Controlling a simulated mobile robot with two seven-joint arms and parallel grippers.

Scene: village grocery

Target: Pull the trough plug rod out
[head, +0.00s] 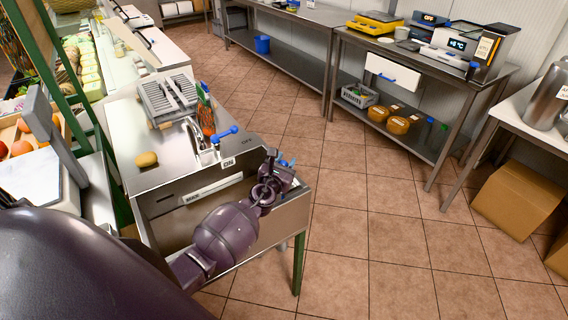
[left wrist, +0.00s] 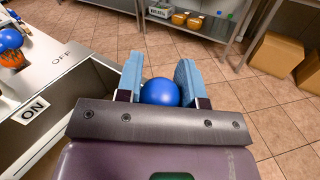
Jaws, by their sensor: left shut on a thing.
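The trough (head: 172,237) is a steel basin set in the counter, with a "MAX" strip on its inner wall. My left gripper (head: 283,164) is over the trough's right end. In the left wrist view, a round blue knob (left wrist: 160,92) sits between the light blue pads of the same gripper (left wrist: 160,80). The gripper is shut on this knob, which seems to be the head of the plug rod. The rod below it is hidden by the gripper, so I cannot tell how far it stands in its hole. My right gripper is in neither view.
A tap with a blue lever (head: 225,133) stands behind the trough, by the "ON" and "OFF" labels. A yellow fruit (head: 147,159) and a grey rack (head: 168,98) are on the counter.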

